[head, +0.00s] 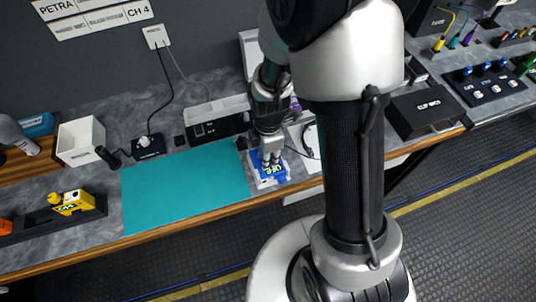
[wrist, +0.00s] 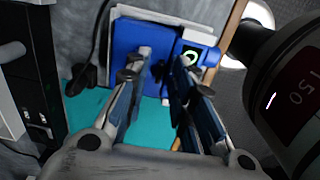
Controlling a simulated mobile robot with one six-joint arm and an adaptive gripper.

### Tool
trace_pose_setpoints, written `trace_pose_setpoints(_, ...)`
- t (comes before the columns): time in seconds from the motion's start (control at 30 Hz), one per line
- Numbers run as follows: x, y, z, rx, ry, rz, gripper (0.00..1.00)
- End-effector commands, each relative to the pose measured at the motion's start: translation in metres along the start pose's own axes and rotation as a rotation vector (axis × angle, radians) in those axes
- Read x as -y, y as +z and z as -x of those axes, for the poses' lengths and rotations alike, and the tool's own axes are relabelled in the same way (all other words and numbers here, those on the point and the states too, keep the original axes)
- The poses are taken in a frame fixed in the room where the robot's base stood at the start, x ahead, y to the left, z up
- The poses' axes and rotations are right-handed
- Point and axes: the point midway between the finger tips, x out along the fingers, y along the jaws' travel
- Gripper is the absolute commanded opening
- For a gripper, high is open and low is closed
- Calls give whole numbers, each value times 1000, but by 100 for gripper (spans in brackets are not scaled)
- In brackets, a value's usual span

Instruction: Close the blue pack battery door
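The blue pack (head: 267,181) sits on a white base at the right end of the teal mat, with green lettering on its face. In the wrist view the blue pack (wrist: 128,38) lies just beyond my fingertips, with a small dark display ringed in green on its right part. My gripper (head: 269,160) points down over the pack. In the wrist view my gripper (wrist: 162,60) has its fingers apart, with blue surface and teal mat between them and nothing clearly held. I cannot pick out the battery door or tell how far it stands open; the fingers hide part of the pack.
The teal mat (head: 180,187) is bare. A white bin (head: 80,142) and a yellow device (head: 72,203) stand to its left. A dark cylinder with a red-lit readout (wrist: 292,92) fills the wrist view's right side. A black plug and cord (wrist: 85,75) lie left of the pack.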

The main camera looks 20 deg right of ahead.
Motion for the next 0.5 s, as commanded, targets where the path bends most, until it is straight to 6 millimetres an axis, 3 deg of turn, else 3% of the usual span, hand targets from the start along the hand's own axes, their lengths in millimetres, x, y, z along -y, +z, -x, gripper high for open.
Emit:
trace_pose_setpoints(0.3, -1, 0, 2, 0, 2, 0, 25)
trace_pose_setpoints(0.5, -2, 0, 28, 0, 7, 0, 25)
